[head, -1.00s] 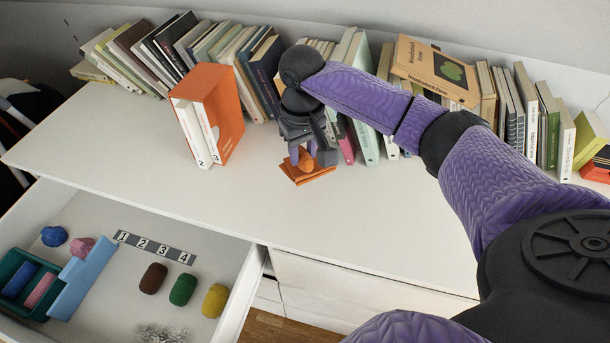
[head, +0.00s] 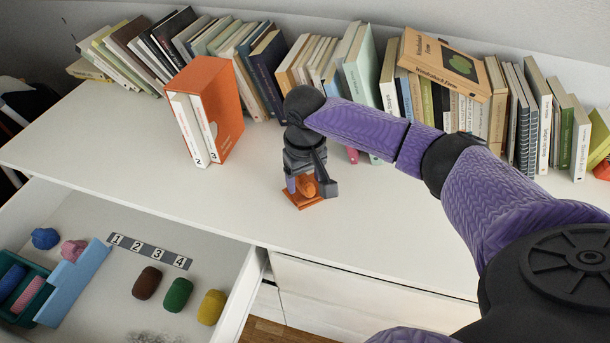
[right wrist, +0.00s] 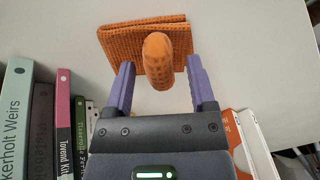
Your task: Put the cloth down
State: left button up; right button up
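An orange folded cloth (head: 303,203) is at the white dresser top, in front of the books. In the right wrist view the cloth (right wrist: 115,38) appears flat and folded in layers, with a ribbed weave. A rounded orange lump (right wrist: 158,62) sticks up from it; I cannot tell if it is part of the cloth. My right gripper (head: 306,188) is above the cloth, pointing down. In the right wrist view its fingers (right wrist: 160,72) stand apart on either side of the lump, with gaps visible. My left gripper is not in view.
An orange slipcase (head: 226,112) with white volumes stands left of the gripper. A row of books (head: 350,75) lines the back. The open drawer (head: 225,262) holds coloured rolls, a number strip (head: 150,250) and a green tray (head: 42,305). The dresser top (head: 400,215) is clear towards the front.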

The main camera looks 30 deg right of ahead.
aim_at(304, 180)
jog(key=shift+r, duration=0.15)
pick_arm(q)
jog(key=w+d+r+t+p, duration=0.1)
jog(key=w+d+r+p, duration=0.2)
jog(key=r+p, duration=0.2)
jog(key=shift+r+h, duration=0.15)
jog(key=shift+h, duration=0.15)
pick_arm(e)
notch_tip(304, 180, up, 12)
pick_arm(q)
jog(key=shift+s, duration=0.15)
